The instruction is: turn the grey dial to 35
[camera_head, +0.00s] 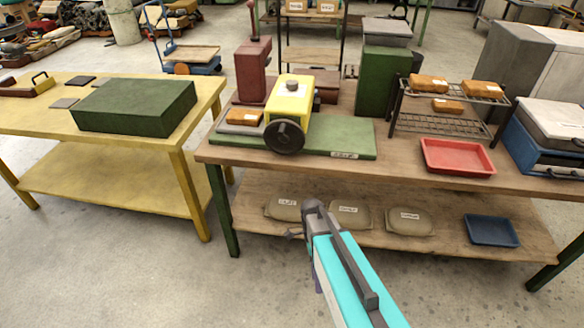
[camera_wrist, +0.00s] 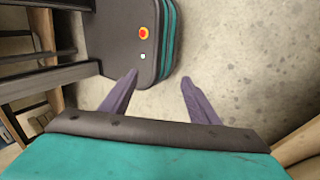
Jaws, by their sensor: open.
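A dark grey round dial (camera_head: 284,137) sits on the front face of a yellow machine (camera_head: 290,98), which stands on a green base plate (camera_head: 332,139) on the wooden bench. No scale or number on the dial is readable. My gripper (camera_head: 293,235) is in front of the bench, below the tabletop and well apart from the dial; its fingers are small and partly hidden there. In the wrist view, its two purple fingers (camera_wrist: 159,78) are spread with nothing between them, over the concrete floor. The dial does not show in the wrist view.
A red lever machine (camera_head: 253,72) stands behind the yellow one. A red tray (camera_head: 456,157) and a wire rack (camera_head: 440,122) are to the right. The lower shelf (camera_head: 270,228) holds several packets and a blue tray (camera_head: 491,230). A yellow table (camera_head: 40,120) stands left.

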